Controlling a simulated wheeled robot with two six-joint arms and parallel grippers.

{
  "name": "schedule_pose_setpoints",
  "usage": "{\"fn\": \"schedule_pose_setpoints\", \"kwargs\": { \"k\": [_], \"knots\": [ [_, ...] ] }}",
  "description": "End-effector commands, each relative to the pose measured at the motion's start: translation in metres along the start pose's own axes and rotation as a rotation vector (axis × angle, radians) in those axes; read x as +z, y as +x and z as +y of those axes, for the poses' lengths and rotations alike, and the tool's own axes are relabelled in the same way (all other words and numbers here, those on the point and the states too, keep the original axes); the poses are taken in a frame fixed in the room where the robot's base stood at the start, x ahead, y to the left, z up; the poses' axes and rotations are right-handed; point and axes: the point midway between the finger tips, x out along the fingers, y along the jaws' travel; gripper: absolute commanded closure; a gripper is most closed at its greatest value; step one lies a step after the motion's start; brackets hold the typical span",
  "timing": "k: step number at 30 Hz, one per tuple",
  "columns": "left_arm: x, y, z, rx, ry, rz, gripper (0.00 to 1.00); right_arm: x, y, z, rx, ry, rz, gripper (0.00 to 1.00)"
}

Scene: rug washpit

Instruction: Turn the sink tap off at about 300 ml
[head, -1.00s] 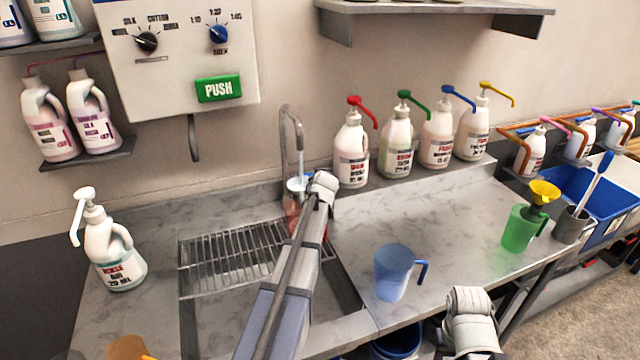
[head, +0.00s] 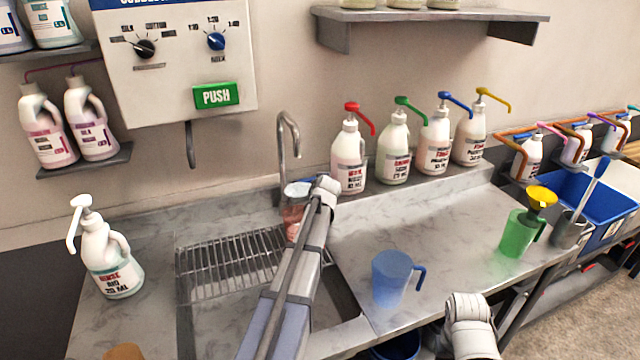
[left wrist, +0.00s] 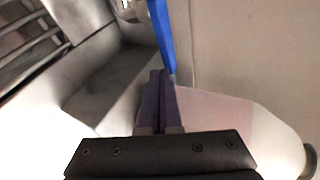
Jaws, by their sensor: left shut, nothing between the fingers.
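The sink tap (head: 288,135) is a grey curved spout at the back of the sink. No water stream shows below its mouth. A reddish jug (head: 293,214) with a pale rim stands under the spout, partly hidden by my left arm; its fill level cannot be read. A blue lever (left wrist: 163,35) shows in the left wrist view. My left gripper (left wrist: 162,74) is shut and empty, its tips right at the lever's lower end; whether they touch is unclear. In the head view my arm hides it. My right gripper is out of sight; only my right wrist shows.
Several pump bottles (head: 394,153) stand on the ledge right of the tap. A blue jug (head: 391,279) and a green jug (head: 518,235) are on the right counter. A drain rack (head: 230,262) spans the sink. A rinse-aid bottle (head: 112,265) stands left.

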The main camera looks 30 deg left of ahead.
Motion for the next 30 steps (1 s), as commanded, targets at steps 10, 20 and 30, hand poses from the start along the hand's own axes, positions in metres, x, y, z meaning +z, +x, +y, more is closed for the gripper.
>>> {"fn": "schedule_pose_setpoints", "kwargs": {
  "k": [10,20,30],
  "knots": [
    [-0.015,-0.072,0.009,0.0,0.002,0.002,1.0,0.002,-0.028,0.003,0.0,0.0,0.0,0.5],
    [-0.027,-0.114,0.009,0.0,0.0,0.0,1.0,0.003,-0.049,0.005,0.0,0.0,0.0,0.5],
    [-0.03,-0.119,0.011,0.0,0.0,0.0,1.0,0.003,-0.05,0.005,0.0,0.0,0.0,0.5]
  ]
}}
